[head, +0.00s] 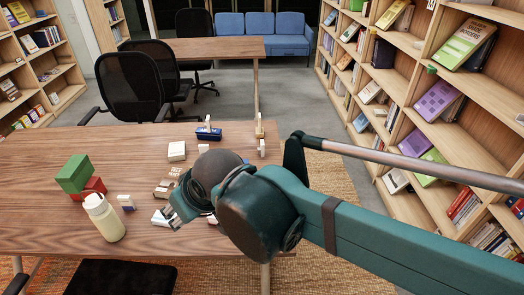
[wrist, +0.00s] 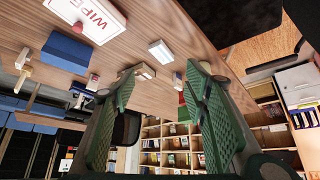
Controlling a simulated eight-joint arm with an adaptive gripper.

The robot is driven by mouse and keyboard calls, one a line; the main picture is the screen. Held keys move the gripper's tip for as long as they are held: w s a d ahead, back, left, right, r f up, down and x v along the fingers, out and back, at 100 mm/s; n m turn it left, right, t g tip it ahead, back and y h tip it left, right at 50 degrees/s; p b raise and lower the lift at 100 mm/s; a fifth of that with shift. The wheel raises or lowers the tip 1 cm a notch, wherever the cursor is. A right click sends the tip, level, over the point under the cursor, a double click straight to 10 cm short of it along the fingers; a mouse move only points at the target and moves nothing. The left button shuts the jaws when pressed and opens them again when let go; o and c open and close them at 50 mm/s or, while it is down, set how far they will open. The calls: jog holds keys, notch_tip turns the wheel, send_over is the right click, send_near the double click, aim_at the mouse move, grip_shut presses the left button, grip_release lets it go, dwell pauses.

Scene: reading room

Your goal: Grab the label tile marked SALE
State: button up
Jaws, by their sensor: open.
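My gripper (head: 172,212) is over the wooden table in the head view, near the middle of its right half. In the wrist view, its two green fingers (wrist: 160,82) are spread apart with nothing held between them. No tile that reads SALE can be made out. A small white block (wrist: 161,50) and a tan-and-white piece (wrist: 145,72) lie beyond the fingertips. In the head view, small pale pieces (head: 160,218) by my gripper are too small to read and partly hidden.
A cream bottle (head: 104,218) stands at the table's left front, beside a green block (head: 74,173) on a red block (head: 93,189). A cream box (head: 176,151) and a blue item (head: 208,134) are farther back. Bookshelves (head: 465,95) line the right.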

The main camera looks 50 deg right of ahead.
jog(key=w+d+r+n+g+h+p, duration=0.15)
jog(key=w+d+r+p, duration=0.3)
jog(key=w+d, duration=0.55)
jog(key=n+g+y+p, duration=0.2)
jog(key=n+g+p, duration=0.4)
jog(key=n+p, duration=0.3)
send_over(262, 142)
jog(key=shift+m+h, duration=0.25)
jog(key=shift+m, duration=0.3)
notch_tip(262, 142, down, 14)
jog(key=shift+f+p, duration=0.25)
jog(key=shift+p, duration=0.05)
